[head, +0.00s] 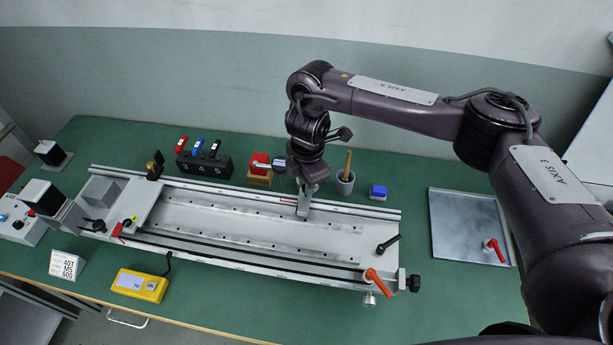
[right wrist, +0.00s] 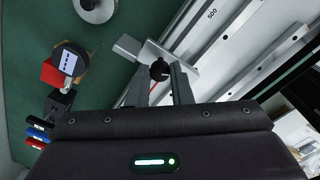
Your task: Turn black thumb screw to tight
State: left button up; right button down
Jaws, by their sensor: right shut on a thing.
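The black thumb screw (right wrist: 159,70) shows in the right wrist view between my right gripper's fingertips (right wrist: 160,78), next to a grey metal plate on the rail. In the head view the screw is hidden behind the gripper. My right gripper (head: 304,208) points down at the back rail of the long gantry bed (head: 240,228), right of its middle. It is shut on the thumb screw. How tight the screw is cannot be seen. My left gripper is not in view.
Behind the rail stand a numbered black block (head: 205,165), a red block (head: 260,159) with a dial gauge (right wrist: 70,62), a cup (head: 345,185) and a blue block (head: 378,192). An orange lever (head: 375,279) is at the bed's right end. A metal tray (head: 465,230) lies right.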

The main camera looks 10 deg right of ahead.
jog(key=m+p, duration=0.3)
jog(key=m, duration=0.1)
jog(key=shift+r, duration=0.25)
jog(key=shift+w+f+m+p, duration=0.1)
jog(key=shift+f+m+p, duration=0.05)
jog(key=shift+m+p, duration=0.8)
jog(key=shift+m, duration=0.25)
jog(key=c, duration=1.3)
grip_release()
jog(key=shift+c, duration=0.2)
jog(key=shift+o, duration=0.2)
